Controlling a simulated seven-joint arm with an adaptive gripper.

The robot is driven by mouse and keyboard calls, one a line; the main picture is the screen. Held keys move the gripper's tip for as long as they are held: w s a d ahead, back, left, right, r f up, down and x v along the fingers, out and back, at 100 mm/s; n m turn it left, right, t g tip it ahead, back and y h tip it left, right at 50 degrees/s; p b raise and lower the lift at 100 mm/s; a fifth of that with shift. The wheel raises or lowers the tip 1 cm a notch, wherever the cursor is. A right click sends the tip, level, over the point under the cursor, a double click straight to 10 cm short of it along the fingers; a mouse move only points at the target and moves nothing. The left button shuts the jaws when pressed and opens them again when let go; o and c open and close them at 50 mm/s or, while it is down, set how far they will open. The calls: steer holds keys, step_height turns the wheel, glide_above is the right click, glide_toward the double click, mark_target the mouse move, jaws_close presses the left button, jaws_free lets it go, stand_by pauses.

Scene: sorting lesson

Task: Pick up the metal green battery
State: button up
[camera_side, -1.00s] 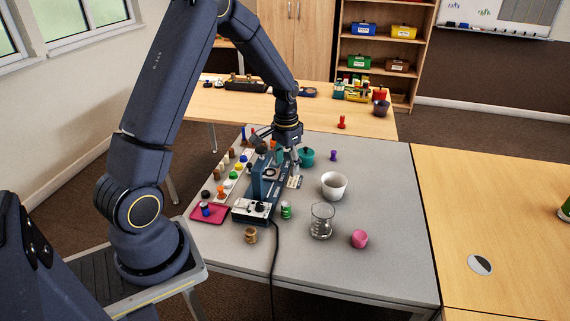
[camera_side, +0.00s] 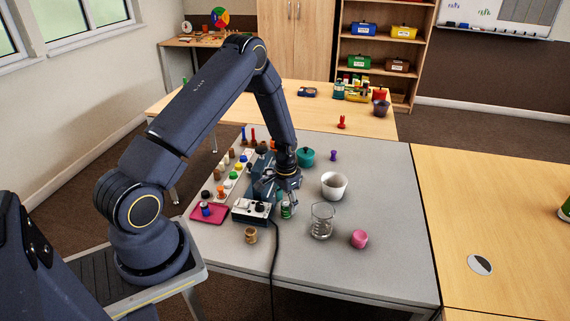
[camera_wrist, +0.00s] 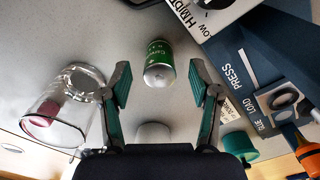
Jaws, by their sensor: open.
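The metal green battery (camera_wrist: 159,62) is a small green and silver cylinder standing on the grey table. In the wrist view it lies between and a little beyond my open fingers. My gripper (camera_wrist: 161,88) has its two green-padded fingers spread, with nothing between the pads. In the side view my gripper (camera_side: 287,197) is low over the table, right above the green battery (camera_side: 286,212). Its fingers partly hide the battery's top there. Whether a finger touches it cannot be told from the side view.
A glass beaker (camera_side: 321,222) stands close to the right of the battery. A dark instrument with a white control panel (camera_side: 251,211) is close to the left.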

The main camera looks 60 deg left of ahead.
steer(key=shift+f, duration=0.95)
steer(key=shift+c, duration=0.2)
jaws_close()
